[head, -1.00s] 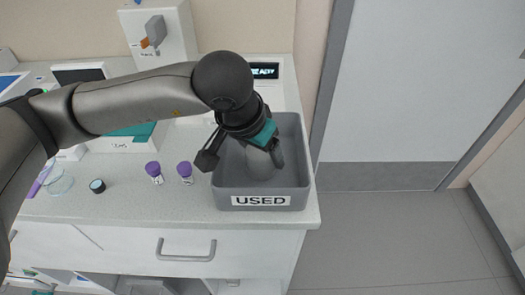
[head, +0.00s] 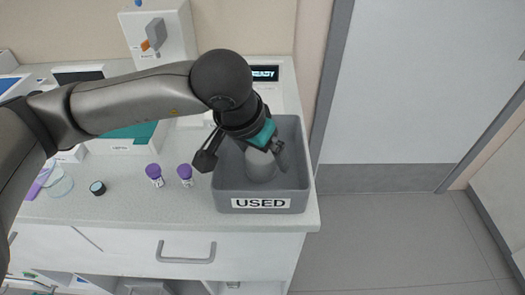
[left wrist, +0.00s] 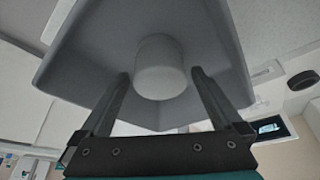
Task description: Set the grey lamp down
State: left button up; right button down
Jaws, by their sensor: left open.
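A pale grey cylinder, which looks to be the grey lamp (head: 261,170), stands inside the grey bin (head: 262,190) labelled USED. In the left wrist view the lamp (left wrist: 160,75) shows between the two fingers, with a gap on each side. My left gripper (head: 243,160) is over the bin and open, its fingers spread wide. One finger is by the bin's left wall and the other is over the inside near the right. My right gripper is not in view.
The bin is near the counter's right edge; floor lies beyond.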

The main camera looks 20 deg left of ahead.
pick_arm(q)
jog(key=p+v, duration=0.1)
jog(key=v, duration=1)
jog(key=shift+r+p, duration=0.15)
jog(key=shift+p, duration=0.2)
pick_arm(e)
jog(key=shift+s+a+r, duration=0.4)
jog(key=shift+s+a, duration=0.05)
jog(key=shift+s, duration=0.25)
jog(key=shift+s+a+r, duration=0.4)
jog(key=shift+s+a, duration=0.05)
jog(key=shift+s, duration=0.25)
